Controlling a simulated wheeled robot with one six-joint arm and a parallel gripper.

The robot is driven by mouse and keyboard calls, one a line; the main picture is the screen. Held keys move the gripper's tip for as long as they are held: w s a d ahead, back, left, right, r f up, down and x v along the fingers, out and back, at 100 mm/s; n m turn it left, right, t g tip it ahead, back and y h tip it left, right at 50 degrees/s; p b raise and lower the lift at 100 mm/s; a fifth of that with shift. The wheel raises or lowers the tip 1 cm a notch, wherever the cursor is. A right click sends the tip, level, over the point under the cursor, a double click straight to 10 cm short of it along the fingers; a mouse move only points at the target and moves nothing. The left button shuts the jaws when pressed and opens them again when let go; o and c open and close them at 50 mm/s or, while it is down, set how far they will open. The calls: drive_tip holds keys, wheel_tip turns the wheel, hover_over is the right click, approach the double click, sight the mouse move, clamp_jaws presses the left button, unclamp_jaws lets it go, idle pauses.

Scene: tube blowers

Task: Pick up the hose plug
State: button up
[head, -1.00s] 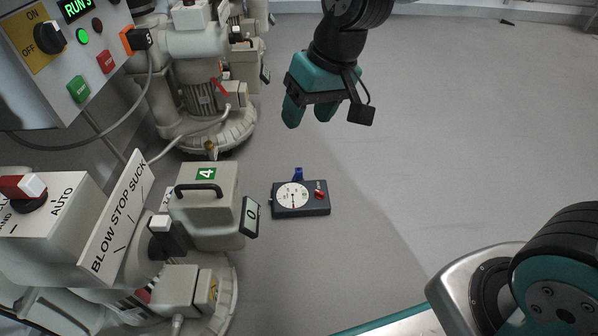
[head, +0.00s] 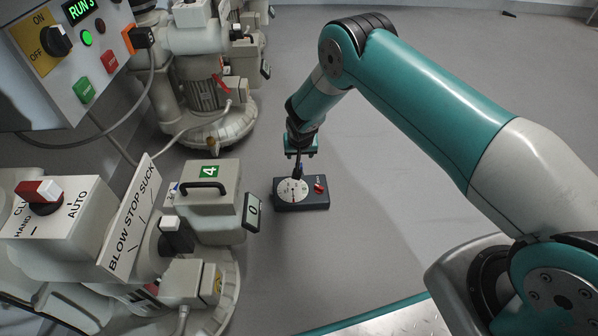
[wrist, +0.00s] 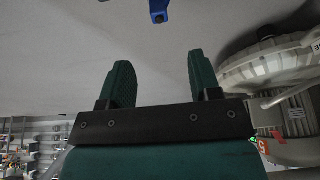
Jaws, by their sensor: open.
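A small blue piece, which I take to be the hose plug (head: 298,169), is at the far edge of a dark box in the head view. In the wrist view, a blue piece (wrist: 159,10) shows at the top edge, partly cut off, ahead of my fingers and roughly centred between them. My gripper (head: 299,153) is just above and behind it in the head view. In the wrist view my gripper (wrist: 159,62) has its two green fingers apart with nothing between them.
The dark box (head: 315,203) has a white dial and a red knob and lies on the floor. A pale blower with a boxy housing (head: 213,215) stands left of it, another blower (head: 205,90) behind. Open grey floor (head: 370,235) lies to the right.

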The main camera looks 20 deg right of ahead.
drive_tip(key=b+x, duration=0.5)
drive_tip(key=x, duration=0.4)
drive_tip(key=shift+s+f, duration=0.1)
drive_tip(key=shift+f, duration=0.1)
drive_tip(key=b+x, duration=0.4)
drive_tip(key=b, duration=0.1)
drive_tip(key=shift+s+d+f, duration=0.1)
drive_tip(key=shift+f, duration=0.25)
drive_tip(key=shift+w+f+b, duration=0.25)
drive_tip(key=shift+b, duration=0.05)
drive_tip(key=shift+r, duration=0.1)
drive_tip(key=c, duration=1)
